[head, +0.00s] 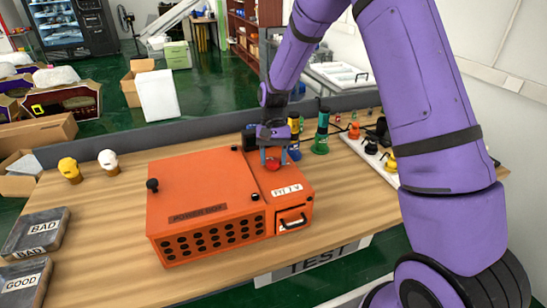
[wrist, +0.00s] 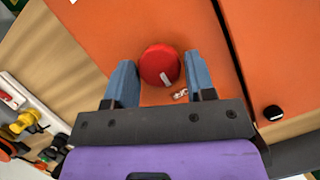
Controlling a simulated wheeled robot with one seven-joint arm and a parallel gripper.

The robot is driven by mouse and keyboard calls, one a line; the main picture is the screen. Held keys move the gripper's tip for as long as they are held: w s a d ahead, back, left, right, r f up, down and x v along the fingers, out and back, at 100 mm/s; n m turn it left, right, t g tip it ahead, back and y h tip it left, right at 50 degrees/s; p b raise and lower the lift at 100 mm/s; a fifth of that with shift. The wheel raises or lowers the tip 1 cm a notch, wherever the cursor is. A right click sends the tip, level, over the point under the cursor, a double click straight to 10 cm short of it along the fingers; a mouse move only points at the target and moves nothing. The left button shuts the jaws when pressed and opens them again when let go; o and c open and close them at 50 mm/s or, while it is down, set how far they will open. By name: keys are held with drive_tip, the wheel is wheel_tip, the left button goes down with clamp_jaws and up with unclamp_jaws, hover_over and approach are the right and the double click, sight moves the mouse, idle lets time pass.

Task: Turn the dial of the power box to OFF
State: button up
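The orange power box (head: 205,185) sits on the wooden table, with a "POWER BOX" label on its front edge. Its round red dial (head: 272,164) is on the narrower right-hand part of the top. In the wrist view the dial (wrist: 158,62) carries a short white mark on its lower right side, pointing toward a small label (wrist: 180,94) that I cannot read clearly. My gripper (head: 271,157) points down over the dial. Its blue fingers are apart, one on each side of the dial; whether they touch it I cannot tell.
A black knob (head: 152,185) stands on the box's left edge, and a drawer with a handle (head: 293,222) is at its front right.

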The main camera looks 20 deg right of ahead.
drive_tip(key=shift+o, duration=1.3)
drive_tip(key=v, duration=1)
drive_tip(key=shift+w+r, duration=0.25)
drive_tip(key=shift+r, duration=0.05)
